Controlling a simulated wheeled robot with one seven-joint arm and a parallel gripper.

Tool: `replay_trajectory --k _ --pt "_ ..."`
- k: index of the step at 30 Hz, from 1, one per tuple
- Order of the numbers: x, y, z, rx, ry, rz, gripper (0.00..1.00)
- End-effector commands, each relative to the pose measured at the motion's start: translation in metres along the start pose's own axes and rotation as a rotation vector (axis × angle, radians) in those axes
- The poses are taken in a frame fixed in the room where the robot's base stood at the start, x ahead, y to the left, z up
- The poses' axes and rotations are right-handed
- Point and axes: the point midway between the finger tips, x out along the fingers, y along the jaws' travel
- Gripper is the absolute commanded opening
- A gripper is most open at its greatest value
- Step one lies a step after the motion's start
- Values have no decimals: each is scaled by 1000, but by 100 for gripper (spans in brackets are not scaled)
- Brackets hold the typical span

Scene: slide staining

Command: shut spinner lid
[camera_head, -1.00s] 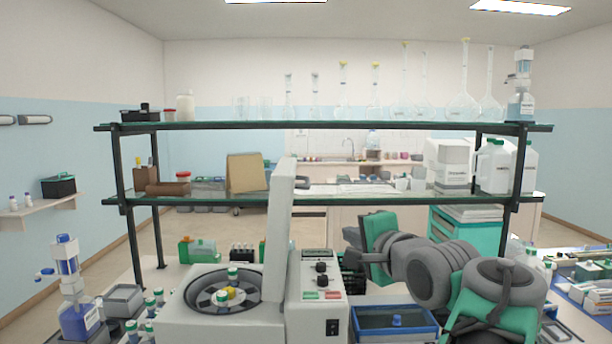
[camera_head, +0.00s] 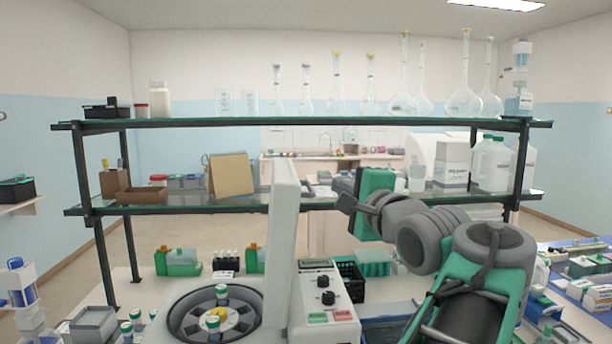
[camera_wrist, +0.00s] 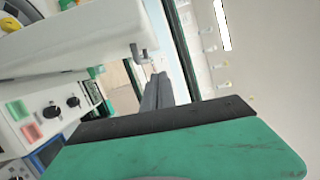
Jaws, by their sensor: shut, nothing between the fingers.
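The spinner (camera_head: 330,318) is a white machine at the bottom centre of the head view. Its lid (camera_head: 284,250) stands upright, open, beside the exposed rotor bowl (camera_head: 178,318). A green-capped vial stands at the rotor. My gripper (camera_head: 346,202) is to the right of the lid, above the control panel, with a gap between them in the head view. In the wrist view, the lid (camera_wrist: 75,40) is a pale slab at upper left with a small grey catch (camera_wrist: 139,52) at its end. My gripper's fingers (camera_wrist: 158,88) are shut together and empty, close to that catch.
A two-level glass shelf (camera_head: 240,124) with flasks and bottles stands behind the spinner. Green-capped vials (camera_head: 133,325) stand to its left. A black rack (camera_head: 350,278) and a teal box (camera_head: 374,262) are to its right.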

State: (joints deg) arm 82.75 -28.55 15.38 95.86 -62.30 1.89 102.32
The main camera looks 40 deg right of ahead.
Motion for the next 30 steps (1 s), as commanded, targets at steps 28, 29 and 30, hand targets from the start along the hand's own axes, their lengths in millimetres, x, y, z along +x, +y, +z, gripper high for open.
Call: replay_trajectory --k 28,29,30 --pt "75 1 40 -1 0 1 0" --pt "75 1 40 -2 0 1 0" --pt "76 0 40 -5 1 2 0"
